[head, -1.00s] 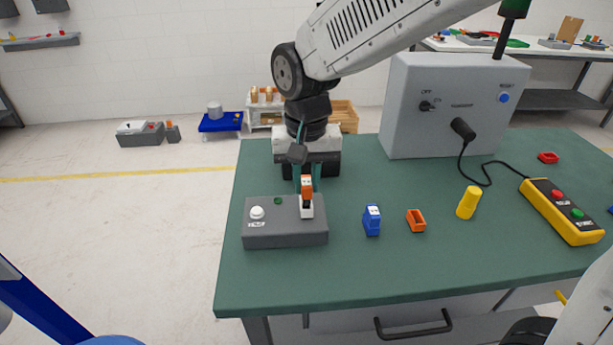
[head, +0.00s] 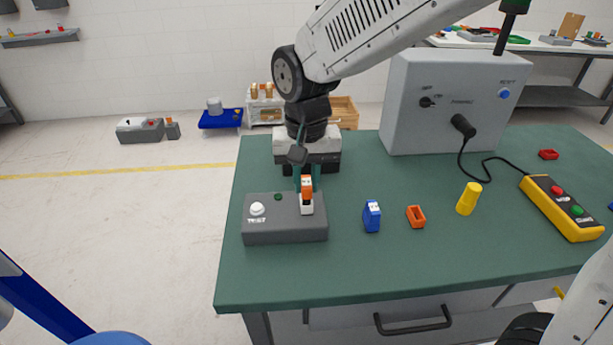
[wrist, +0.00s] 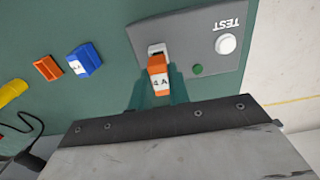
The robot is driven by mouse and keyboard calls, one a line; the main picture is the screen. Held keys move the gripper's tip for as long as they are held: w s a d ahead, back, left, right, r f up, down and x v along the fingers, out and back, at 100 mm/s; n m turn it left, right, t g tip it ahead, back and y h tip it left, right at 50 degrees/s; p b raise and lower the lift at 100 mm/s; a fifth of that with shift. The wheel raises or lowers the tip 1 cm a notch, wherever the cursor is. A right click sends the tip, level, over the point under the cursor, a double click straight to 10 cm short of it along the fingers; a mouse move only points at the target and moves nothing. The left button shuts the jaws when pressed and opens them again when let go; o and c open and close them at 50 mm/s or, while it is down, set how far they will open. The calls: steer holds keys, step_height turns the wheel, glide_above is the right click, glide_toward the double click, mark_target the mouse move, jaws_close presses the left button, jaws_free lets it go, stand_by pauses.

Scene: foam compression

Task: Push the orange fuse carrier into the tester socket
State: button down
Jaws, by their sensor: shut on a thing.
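The orange fuse carrier (head: 307,186) stands at the white tester socket (head: 307,206) on the right part of the grey tester (head: 285,229). In the wrist view the carrier (wrist: 158,74) shows a "4 A" label, and the socket (wrist: 156,50) shows just beyond it. My gripper (head: 307,180) is shut on the carrier from behind, and its green fingers (wrist: 158,92) lie on both sides of it. How deep the carrier sits in the socket I cannot tell.
A white TEST button (head: 257,209) is on the tester's left. A grey control box (head: 440,105) stands behind. The front of the green table (head: 400,270) is clear.

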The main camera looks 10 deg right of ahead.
mark_target(306, 182)
steer(key=shift+f, duration=0.75)
steer(key=c, duration=1.3)
jaws_free()
steer(key=shift+o, duration=0.2)
steer(key=shift+r, duration=3)
steer(key=shift+r, duration=0.15)
